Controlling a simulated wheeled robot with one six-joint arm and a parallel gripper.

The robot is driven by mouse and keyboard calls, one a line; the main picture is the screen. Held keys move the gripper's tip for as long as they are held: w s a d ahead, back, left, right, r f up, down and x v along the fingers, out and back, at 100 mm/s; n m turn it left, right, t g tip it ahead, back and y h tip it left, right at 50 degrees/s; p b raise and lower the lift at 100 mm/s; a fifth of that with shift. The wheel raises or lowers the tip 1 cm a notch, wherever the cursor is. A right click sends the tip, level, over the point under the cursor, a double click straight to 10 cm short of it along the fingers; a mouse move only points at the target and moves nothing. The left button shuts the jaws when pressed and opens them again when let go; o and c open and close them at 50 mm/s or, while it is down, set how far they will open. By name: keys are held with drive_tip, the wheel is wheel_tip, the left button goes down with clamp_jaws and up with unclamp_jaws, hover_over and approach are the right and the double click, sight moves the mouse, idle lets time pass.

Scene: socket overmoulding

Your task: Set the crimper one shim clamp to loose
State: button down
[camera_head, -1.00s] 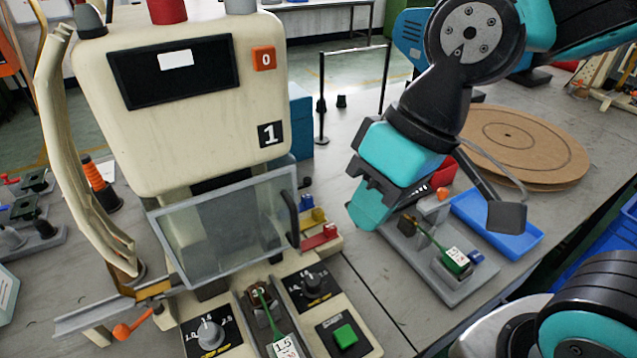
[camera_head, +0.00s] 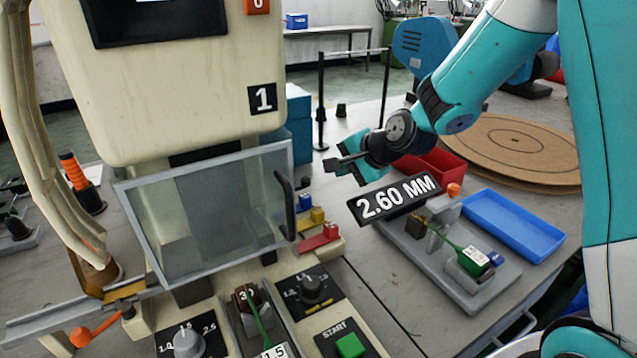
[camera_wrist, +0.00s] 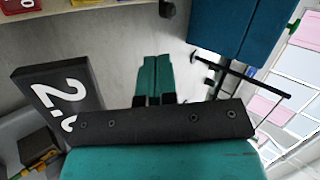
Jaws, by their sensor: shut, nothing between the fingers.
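Crimper one (camera_head: 160,80) is the cream machine marked 1 at left in the head view, with a clear guard (camera_head: 215,215) at its front. An orange-ended lever (camera_head: 95,332) sits beside a metal rail at its lower left. Red, yellow and blue small blocks (camera_head: 318,236) sit at its right side. I cannot tell which part is the shim clamp, nor its setting. My gripper (camera_head: 347,160) is right of the machine, above the table and apart from these parts. In the wrist view its teal fingers (camera_wrist: 155,75) are together and empty.
A black 2.60 MM sign (camera_head: 394,198) is close below my gripper. A grey fixture (camera_head: 490,290) with a green-tagged part, a blue tray (camera_head: 515,225), a red bin (camera_head: 437,172) and round brown boards (camera_head: 520,150) lie to the right. A thin barrier (camera_head: 385,90) stands behind.

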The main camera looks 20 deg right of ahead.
drive_tip(key=x, duration=1)
idle(0.3)
